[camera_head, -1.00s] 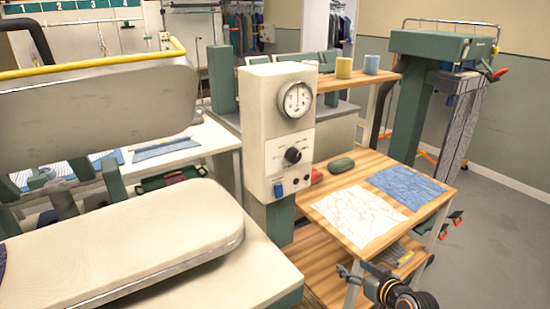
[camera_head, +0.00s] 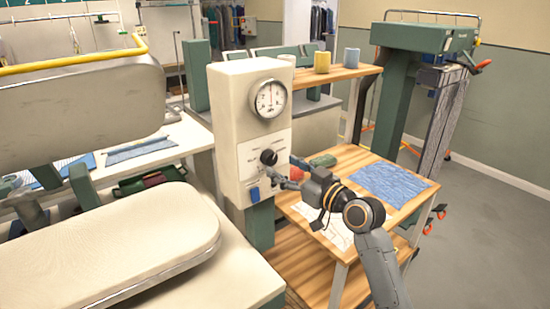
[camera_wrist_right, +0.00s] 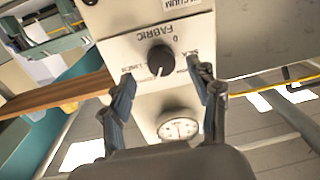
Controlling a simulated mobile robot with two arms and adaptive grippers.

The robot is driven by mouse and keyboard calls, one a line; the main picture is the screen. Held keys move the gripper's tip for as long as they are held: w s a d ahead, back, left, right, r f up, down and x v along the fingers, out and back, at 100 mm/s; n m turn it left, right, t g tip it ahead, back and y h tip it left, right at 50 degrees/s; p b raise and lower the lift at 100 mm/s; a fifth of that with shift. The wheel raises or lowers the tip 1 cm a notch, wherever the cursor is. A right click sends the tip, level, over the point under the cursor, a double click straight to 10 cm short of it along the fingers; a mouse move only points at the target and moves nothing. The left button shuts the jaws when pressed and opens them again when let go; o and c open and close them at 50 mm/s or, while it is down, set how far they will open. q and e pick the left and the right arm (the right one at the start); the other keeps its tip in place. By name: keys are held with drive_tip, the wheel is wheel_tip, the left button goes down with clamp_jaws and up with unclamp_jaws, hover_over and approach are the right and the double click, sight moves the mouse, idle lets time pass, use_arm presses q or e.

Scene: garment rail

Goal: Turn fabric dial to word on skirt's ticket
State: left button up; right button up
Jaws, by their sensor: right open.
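The fabric dial is a round black knob (camera_head: 268,157) on the white front panel of the cream control box (camera_head: 226,110). In the right wrist view the knob (camera_wrist_right: 161,58) sits under the word FABRIC, with small words around it, among them LINEN; I cannot tell surely which one it points at. My right gripper (camera_head: 282,170) is open in front of the panel, just right of and below the knob. In the wrist view its fingers (camera_wrist_right: 160,76) stand apart on either side of the knob, seemingly not touching it. My left gripper, the skirt and a readable ticket are not in view.
A pressure gauge (camera_head: 270,98) is above the dial and a blue switch (camera_head: 254,194) below it. A padded pressing board (camera_head: 110,235) lies at left. A wooden table (camera_head: 405,210) with blue cloth (camera_head: 388,186) stands at right. Floor is free at far right.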

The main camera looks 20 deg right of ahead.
sight(273, 161)
drive_tip(key=shift+p+x, duration=0.3)
drive_tip(key=shift+x, duration=1.65)
drive_tip(key=c, duration=1.2)
